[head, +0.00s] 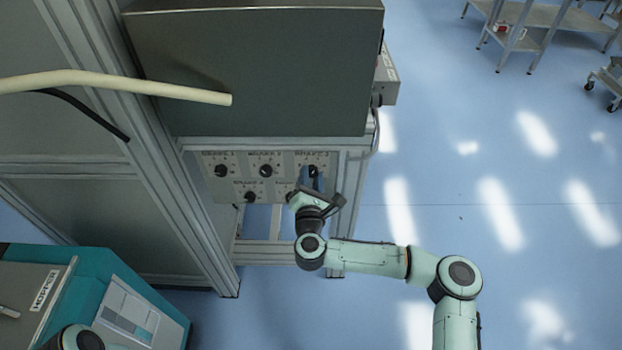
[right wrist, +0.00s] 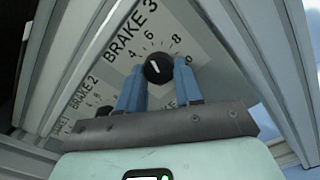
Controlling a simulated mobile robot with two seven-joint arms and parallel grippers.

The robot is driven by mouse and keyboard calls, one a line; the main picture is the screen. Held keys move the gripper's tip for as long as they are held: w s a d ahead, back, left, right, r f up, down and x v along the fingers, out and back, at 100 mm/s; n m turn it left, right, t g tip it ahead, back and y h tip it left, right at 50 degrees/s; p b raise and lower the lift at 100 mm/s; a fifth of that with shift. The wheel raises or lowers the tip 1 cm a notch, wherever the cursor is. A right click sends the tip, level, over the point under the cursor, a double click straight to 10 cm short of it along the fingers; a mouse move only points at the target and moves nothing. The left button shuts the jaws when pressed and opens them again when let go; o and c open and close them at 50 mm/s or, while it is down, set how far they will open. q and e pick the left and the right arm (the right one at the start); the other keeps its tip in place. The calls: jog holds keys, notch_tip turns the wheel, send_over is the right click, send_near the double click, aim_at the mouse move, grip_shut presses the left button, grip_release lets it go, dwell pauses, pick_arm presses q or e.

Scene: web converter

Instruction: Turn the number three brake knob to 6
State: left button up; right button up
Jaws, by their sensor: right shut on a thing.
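The Brake 3 knob (head: 313,171) is a round black knob at the top right of the grey control panel. In the right wrist view the knob (right wrist: 158,68) has a white line tilted up and left, roughly between the 4 and the 6; its exact reading is hard to tell. My right gripper (head: 314,180) reaches the knob from below. Its blue fingers (right wrist: 158,85) stand on both sides of the knob, shut on it. The lower edge of the dial is partly hidden by the fingers. My left gripper is not in view.
Other black knobs sit close by: Brake 1 (head: 221,171), Brake 2 (head: 266,171) and a lower one (head: 250,196). A dark metal box (head: 250,70) overhangs the panel. Metal frame posts (right wrist: 265,60) flank the panel. The blue floor (head: 480,150) to the right is open.

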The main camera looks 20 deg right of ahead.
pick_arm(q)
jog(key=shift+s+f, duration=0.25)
pick_arm(e)
jog(key=shift+m, duration=0.6)
jog(key=o, duration=1)
jog(key=shift+o, duration=0.2)
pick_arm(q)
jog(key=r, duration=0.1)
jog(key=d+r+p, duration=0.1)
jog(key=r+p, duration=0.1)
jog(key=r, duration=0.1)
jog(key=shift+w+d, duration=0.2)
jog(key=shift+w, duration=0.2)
pick_arm(e)
jog(key=v, duration=1.3)
jog(key=shift+s, duration=0.2)
